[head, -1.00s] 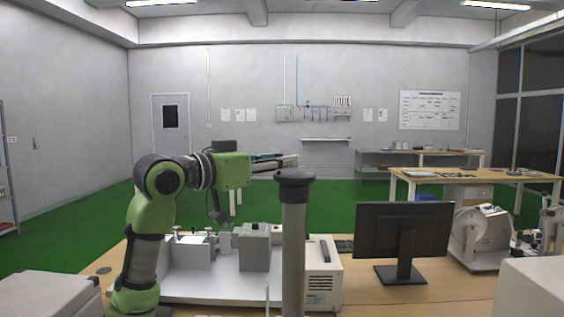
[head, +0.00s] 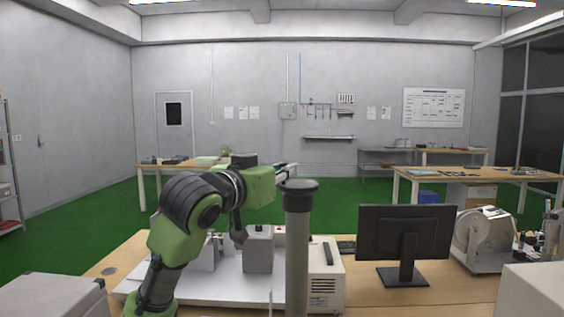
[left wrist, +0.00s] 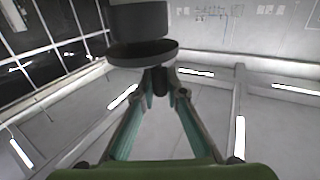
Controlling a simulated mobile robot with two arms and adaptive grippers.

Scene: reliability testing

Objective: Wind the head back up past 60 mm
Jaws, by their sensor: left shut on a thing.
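A tall grey column with a dark, wide round cap (head: 298,186) stands in the middle foreground of the head view. In the left wrist view the same dark round cap (left wrist: 143,54) appears upside down at the top. My left gripper (left wrist: 160,78) has its two teal fingers drawn together right by the cap's rim, shut on a small dark knob-like part (left wrist: 160,83). In the head view the left gripper (head: 288,170) reaches in from the left, its tips beside and partly behind the cap. No height reading is legible. My right gripper is not in view.
A white base with grey blocks (head: 258,252) stands on the bench behind my left arm. A cream box (head: 324,272) is right of the column, then a black monitor (head: 404,233) and a machine with a round drum (head: 473,235). Open green floor lies beyond.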

